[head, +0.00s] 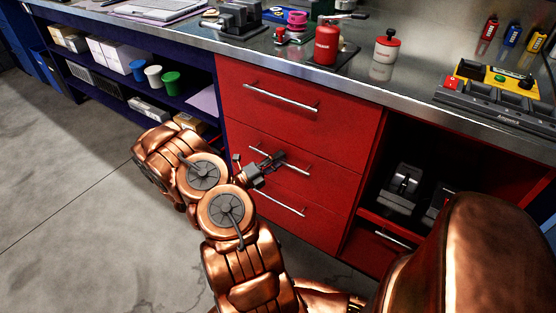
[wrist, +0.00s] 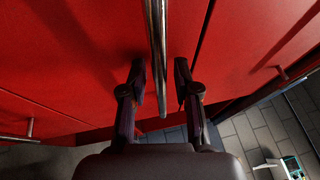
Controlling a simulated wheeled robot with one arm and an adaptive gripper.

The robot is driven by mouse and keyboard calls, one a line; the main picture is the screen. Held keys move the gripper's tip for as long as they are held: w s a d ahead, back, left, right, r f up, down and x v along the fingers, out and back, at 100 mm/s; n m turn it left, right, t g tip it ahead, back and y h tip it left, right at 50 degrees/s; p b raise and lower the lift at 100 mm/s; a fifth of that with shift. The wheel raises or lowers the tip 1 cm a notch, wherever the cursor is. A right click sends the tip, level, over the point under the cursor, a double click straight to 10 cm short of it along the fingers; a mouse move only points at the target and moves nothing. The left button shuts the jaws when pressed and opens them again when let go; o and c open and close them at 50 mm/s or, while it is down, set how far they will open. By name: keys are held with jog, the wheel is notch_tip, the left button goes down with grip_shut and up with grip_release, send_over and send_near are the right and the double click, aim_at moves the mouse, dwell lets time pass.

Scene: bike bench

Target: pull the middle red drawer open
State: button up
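The middle red drawer (head: 318,161) is in the bench's red drawer stack in the head view, its front flush with the drawers above and below. In the wrist view, a silver bar handle (wrist: 156,40) runs down from the top between the two dark fingers of my gripper (wrist: 160,72). The fingers are apart, one on each side of the bar, with a visible gap on both sides. The gripper is open and holds nothing.
The top drawer (head: 340,115) and bottom drawer (head: 315,224) have similar handles. An open red compartment (head: 430,160) with dark metal items lies to the right, blue shelves (head: 195,95) to the left. The grey floor (head: 60,200) in front is clear.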

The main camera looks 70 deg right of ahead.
grip_shut()
jog(key=shift+a, duration=0.15)
dwell(0.4)
